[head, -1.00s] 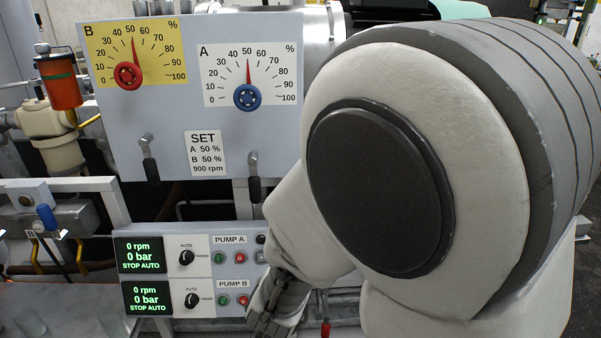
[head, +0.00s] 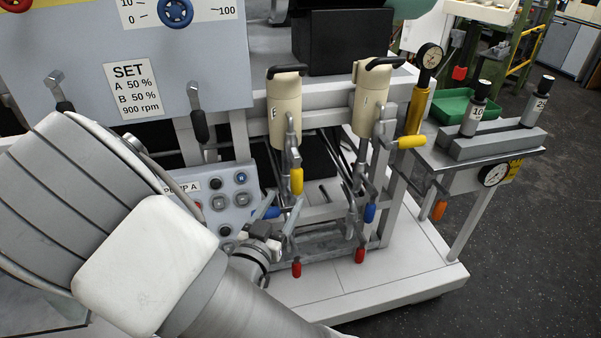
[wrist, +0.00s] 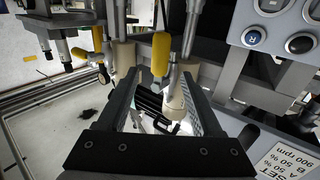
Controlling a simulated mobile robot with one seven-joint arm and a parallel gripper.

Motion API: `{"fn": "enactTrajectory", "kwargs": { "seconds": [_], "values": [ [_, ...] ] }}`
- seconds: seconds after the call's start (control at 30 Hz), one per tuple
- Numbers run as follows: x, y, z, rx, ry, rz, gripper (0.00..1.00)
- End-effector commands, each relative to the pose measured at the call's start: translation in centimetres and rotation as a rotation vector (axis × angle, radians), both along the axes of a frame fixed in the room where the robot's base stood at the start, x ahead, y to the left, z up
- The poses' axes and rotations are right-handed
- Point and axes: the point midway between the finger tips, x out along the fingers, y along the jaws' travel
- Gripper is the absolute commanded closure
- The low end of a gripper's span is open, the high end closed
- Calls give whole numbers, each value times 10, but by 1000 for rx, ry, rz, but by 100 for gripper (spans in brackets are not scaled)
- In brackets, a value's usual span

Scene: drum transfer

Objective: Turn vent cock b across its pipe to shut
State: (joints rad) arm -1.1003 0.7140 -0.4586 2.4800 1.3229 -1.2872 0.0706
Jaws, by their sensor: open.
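I cannot read which is vent cock b. No contact shows. Another yellow handle (wrist: 97,40) is further left there.
Blue handles (head: 370,212) and red handles (head: 360,255) hang lower on the pipes. An orange handle (head: 439,209) is at the right bench. The pump panel (head: 230,200) is close on the left. Open floor (head: 530,230) lies at the right.

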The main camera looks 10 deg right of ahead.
Motion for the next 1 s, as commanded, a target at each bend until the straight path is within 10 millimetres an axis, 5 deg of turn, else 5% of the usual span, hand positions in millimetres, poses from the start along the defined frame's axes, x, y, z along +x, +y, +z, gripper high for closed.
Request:
{"fn": "enactTrajectory", "kwargs": {
  "seconds": [0.5, 1.0],
  "values": [
    [86, -58, -2, 1, 0, -2, 33],
    [99, -66, 0, 1, 3, 1, 35]
  ]
}}
